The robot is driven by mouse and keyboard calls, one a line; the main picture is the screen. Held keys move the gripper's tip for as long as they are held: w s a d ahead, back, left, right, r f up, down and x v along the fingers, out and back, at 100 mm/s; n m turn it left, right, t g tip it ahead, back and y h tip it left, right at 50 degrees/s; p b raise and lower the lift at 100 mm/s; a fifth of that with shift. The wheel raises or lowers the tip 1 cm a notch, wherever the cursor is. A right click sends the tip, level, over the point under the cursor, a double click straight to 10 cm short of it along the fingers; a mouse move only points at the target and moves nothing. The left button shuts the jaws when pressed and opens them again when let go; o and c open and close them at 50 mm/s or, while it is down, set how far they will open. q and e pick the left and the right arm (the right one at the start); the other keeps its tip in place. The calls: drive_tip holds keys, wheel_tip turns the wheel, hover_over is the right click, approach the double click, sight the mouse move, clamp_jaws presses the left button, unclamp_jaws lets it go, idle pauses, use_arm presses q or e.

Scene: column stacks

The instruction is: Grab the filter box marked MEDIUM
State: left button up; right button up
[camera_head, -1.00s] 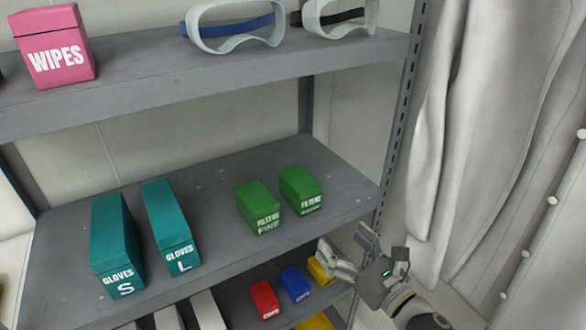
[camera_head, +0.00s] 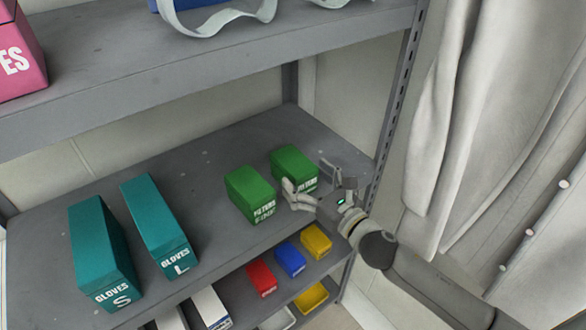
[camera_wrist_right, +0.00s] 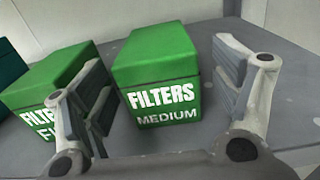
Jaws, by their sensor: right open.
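The green filter box marked MEDIUM (camera_head: 292,160) stands on the middle shelf, the right one of two green boxes. In the right wrist view the MEDIUM box (camera_wrist_right: 155,65) shows its label facing me. My right gripper (camera_head: 308,178) is open at the front of this box. In the wrist view its two fingers (camera_wrist_right: 165,88) stand to the left and right of the box, with gaps, not closed on it. The other green filter box (camera_head: 248,192) stands to its left; in the wrist view that box (camera_wrist_right: 52,85) is partly hidden by the left finger. My left gripper is not in view.
Teal glove boxes S (camera_head: 100,250) and L (camera_head: 158,225) stand left on the same shelf (camera_head: 205,165). The upper shelf (camera_head: 200,65) holds goggles and a pink box. Red, blue and yellow boxes sit below. A shelf post (camera_head: 400,100) and white garments are at right.

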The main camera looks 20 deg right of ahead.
sight(294, 166)
drive_tip(key=shift+w+a+r, duration=0.1)
drive_tip(key=shift+w+r, duration=0.05)
drive_tip(key=shift+w, duration=0.1)
drive_tip(key=p+x, duration=0.1)
drive_tip(key=x, duration=0.3)
drive_tip(key=shift+a+r+p, duration=0.1)
drive_tip(key=shift+p, duration=0.2)
drive_tip(key=shift+w+a, duration=0.1)
drive_tip(key=shift+w, duration=0.2)
drive_tip(key=c, duration=0.9)
drive_tip(key=shift+c, duration=0.2)
